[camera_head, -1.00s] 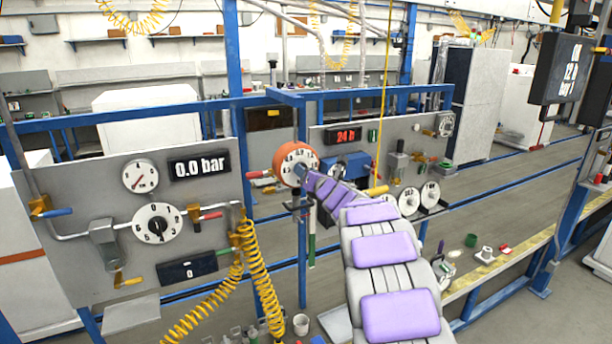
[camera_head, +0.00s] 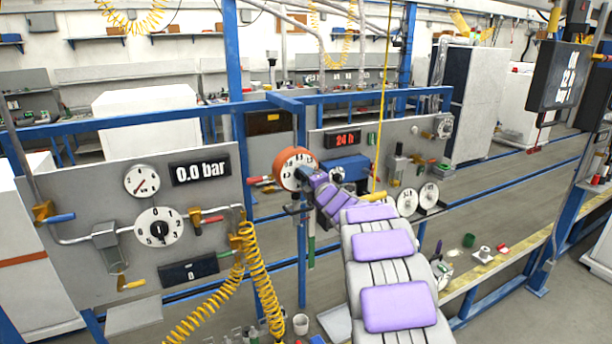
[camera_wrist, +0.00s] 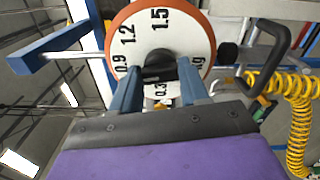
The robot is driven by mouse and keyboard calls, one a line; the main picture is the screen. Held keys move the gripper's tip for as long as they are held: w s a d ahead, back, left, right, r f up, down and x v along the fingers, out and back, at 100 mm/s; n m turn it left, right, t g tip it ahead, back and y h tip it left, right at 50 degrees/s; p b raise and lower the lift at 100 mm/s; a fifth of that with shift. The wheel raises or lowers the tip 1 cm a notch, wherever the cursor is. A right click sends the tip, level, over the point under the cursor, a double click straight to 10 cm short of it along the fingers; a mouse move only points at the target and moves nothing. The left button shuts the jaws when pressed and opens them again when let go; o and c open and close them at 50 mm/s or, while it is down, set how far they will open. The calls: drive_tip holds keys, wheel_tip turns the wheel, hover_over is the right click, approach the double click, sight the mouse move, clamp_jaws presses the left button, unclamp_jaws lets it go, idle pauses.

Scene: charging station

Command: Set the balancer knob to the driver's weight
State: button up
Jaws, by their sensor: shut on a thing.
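The balancer dial (camera_head: 282,174) is a round orange body with a white numbered face, mounted on the blue frame in the middle of the head view. In the wrist view its white face (camera_wrist: 195,42) shows 0.3, 0.9, 1.2, 1.5 and "kg". The black knob (camera_wrist: 158,66) sits at its centre. My gripper (camera_wrist: 158,78) is shut on this knob, one finger on each side. In the head view my gripper (camera_head: 305,177) reaches the dial from the right and covers part of it. The knob's exact pointing is hard to read. I see no readable driver weight.
The left panel (camera_head: 85,235) carries a gauge, a 0.0 bar display (camera_head: 200,170), a numbered dial (camera_head: 159,227) and handles. A yellow coiled hose (camera_head: 262,285) hangs beside it. The rear panel has a red display (camera_head: 342,138). A dark screen (camera_head: 558,75) hangs at right.

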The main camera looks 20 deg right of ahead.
drive_tip(key=m+p, duration=0.1)
drive_tip(key=m, duration=0.1)
drive_tip(key=m+p, duration=0.2)
drive_tip(key=m, duration=0.1)
drive_tip(key=shift+f+m, duration=0.3)
drive_tip(key=shift+f, duration=0.1)
drive_tip(key=m+p, duration=0.3)
drive_tip(key=m, duration=0.1)
drive_tip(key=shift+f, duration=0.1)
drive_tip(key=shift+s+f+m+p, duration=0.1)
drive_tip(key=shift+m+p, duration=0.3)
drive_tip(key=shift+m, duration=0.2)
drive_tip(key=shift+f, duration=0.1)
drive_tip(key=o, duration=1.1)
drive_tip(key=shift+d, duration=0.15)
drive_tip(key=shift+c, duration=0.2)
drive_tip(key=shift+r, duration=0.3)
